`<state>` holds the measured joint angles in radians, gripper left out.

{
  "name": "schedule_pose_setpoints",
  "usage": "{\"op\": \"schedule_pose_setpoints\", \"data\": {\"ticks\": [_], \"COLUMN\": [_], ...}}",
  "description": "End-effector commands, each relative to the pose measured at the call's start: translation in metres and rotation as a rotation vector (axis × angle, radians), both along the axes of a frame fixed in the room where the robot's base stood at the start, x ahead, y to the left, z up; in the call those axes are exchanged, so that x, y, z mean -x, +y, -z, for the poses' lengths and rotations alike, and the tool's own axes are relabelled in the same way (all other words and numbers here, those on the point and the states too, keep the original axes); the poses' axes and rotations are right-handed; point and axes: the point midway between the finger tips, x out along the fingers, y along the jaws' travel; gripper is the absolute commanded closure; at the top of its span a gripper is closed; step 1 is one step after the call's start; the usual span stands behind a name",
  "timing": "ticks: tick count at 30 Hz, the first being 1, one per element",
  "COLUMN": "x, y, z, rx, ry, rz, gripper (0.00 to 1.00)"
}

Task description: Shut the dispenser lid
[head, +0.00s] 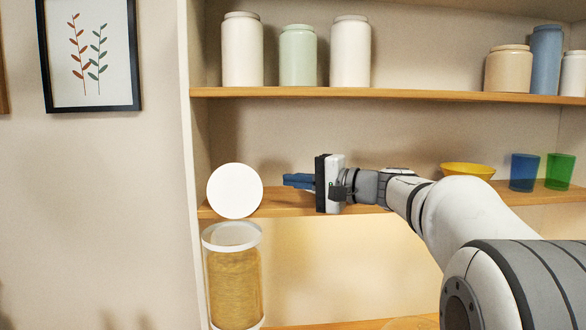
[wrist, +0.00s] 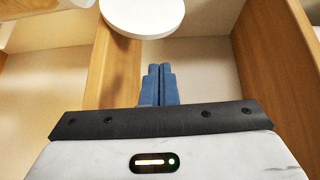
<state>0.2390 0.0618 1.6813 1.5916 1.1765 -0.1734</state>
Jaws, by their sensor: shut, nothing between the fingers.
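The dispenser (head: 235,285) is a clear cylinder with a white rim, filled with golden-yellow contents, at the lower left of the shelf unit in the head view. Its round white lid (head: 235,190) stands upright above the rim, so the dispenser is open. In the wrist view the lid (wrist: 143,17) shows at the top, beyond the fingers. My gripper (head: 286,181) has blue fingers and is shut and empty. It is to the right of the lid, pointing left at it, with a small gap. In the wrist view the gripper fingers (wrist: 159,72) lie together.
A wooden shelf (head: 285,201) runs behind my gripper. A yellow bowl (head: 468,170), a blue cup (head: 524,172) and a green cup (head: 559,171) stand at its right. Several jars stand on the upper shelf (head: 400,93). A framed picture (head: 91,55) hangs on the left wall.

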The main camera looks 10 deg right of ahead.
Motion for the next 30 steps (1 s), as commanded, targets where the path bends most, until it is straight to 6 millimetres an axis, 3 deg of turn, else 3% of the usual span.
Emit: {"op": "schedule_pose_setpoints", "data": {"ticks": [3, 8, 30], "x": [-0.007, -0.012, -0.047], "y": [-0.003, 0.004, 0.068], "z": [-0.013, -0.015, -0.015], "rx": [-0.039, -0.044, -0.043], "ry": [-0.021, -0.024, -0.021], "rz": [0.006, 0.005, 0.004], "gripper": [1.0, 1.0, 1.0]}}
